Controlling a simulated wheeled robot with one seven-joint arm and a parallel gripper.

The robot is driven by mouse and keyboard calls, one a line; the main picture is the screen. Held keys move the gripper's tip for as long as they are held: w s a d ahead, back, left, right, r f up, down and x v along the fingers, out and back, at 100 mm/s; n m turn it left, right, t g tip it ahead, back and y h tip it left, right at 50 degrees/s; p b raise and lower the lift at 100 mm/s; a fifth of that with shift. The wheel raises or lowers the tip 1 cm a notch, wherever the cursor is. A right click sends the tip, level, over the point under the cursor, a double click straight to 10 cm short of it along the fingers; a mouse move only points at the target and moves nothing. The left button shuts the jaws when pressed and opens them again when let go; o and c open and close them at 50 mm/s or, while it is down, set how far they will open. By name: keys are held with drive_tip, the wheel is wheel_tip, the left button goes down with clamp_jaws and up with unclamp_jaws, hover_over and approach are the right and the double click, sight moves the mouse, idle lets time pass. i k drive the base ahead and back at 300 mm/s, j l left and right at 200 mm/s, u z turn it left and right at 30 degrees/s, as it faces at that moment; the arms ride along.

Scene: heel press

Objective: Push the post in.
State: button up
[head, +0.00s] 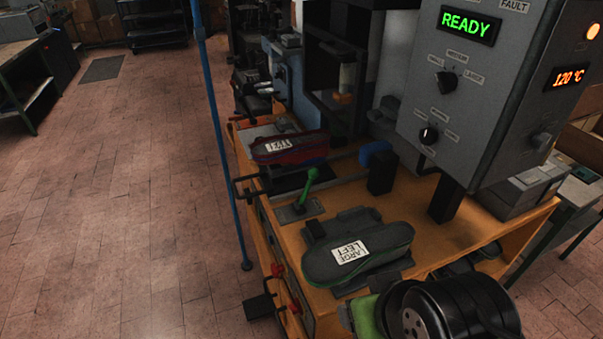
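A dark horizontal bar (345,158) with a blue end (378,153) runs across the orange press table; it looks like the post, but I cannot be sure. Its left end is near a red and dark shoe-shaped piece (290,147) with a white label. A black block (381,178) stands by the blue end. A dark green-edged shoe form (358,250) marked LARGE LEFT lies on a dark plate nearer to me. A round black part of my arm shows at the bottom right. The fingers of my gripper are not visible.
A grey control box (470,110) reads READY and 120 °C, with two knobs. A green lever (309,187) stands in front of the bar. A blue pole (215,130) rises at left. The tiled floor at left is mostly clear.

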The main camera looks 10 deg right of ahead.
sight(280, 180)
drive_tip(key=j+u, duration=0.2)
drive_tip(key=j, duration=0.3)
drive_tip(key=i+j+u, duration=0.2)
drive_tip(key=j, duration=0.25)
drive_tip(key=i+j+u, duration=0.45)
drive_tip(key=i+u, duration=0.25)
drive_tip(key=i, duration=0.15)
drive_tip(key=i+l+u, duration=0.15)
drive_tip(key=i+l, duration=0.05)
drive_tip(key=i, duration=0.05)
